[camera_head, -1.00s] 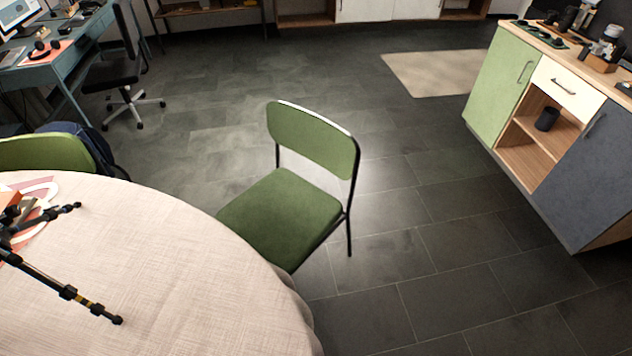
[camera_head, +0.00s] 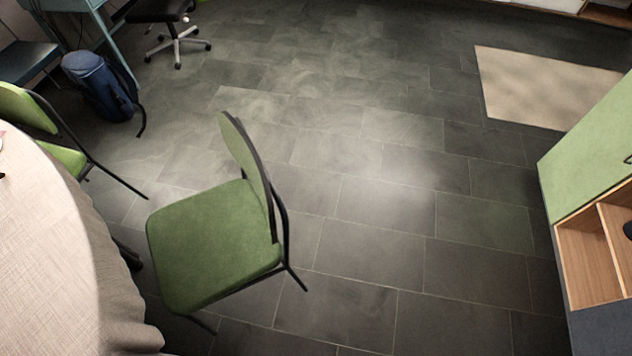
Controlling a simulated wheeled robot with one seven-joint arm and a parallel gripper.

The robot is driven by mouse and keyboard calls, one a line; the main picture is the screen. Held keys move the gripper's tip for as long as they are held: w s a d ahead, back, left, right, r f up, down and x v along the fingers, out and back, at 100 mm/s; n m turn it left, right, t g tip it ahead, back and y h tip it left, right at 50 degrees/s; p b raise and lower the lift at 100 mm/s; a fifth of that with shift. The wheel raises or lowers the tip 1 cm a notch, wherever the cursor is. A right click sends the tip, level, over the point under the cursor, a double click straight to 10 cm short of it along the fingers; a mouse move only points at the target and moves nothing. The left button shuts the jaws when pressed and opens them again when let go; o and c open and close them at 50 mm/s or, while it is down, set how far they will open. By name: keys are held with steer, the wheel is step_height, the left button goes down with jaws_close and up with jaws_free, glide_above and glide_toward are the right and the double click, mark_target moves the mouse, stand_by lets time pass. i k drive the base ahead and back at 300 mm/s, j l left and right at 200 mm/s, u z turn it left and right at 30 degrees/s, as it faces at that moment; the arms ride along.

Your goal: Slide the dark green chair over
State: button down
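A dark green chair (camera_head: 205,240) with a green padded seat and backrest and a black metal frame stands beside the round table (camera_head: 50,270). Its seat faces the table and its backrest is on the side away from it. The chair stands upright on the floor, and its whole seat shows. My gripper is not in view.
A second green chair (camera_head: 62,158) stands at the table's far left. A green and wood cabinet (camera_head: 592,150) stands at the right. A beige rug (camera_head: 545,85) lies at the back right. The tiled floor between is clear.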

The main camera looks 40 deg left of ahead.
mark_target(211, 245)
steer(key=i+u, duration=0.15)
steer(key=i, duration=0.3)
steer(key=i+l+u, duration=0.15)
steer(key=i, duration=0.25)
steer(key=i+l+u, duration=0.1)
steer(key=i, duration=0.3)
steer(key=i+l+u, duration=0.15)
steer(key=i, duration=0.3)
steer(key=i+l+u, duration=0.25)
steer(key=u, duration=0.25)
steer(key=i+l+u, duration=0.65)
steer(key=l+u, duration=0.3)
steer(key=i+l+u, duration=0.1)
steer(key=l+u, duration=0.75)
steer(key=l, duration=0.65)
steer(key=i, duration=0.05)
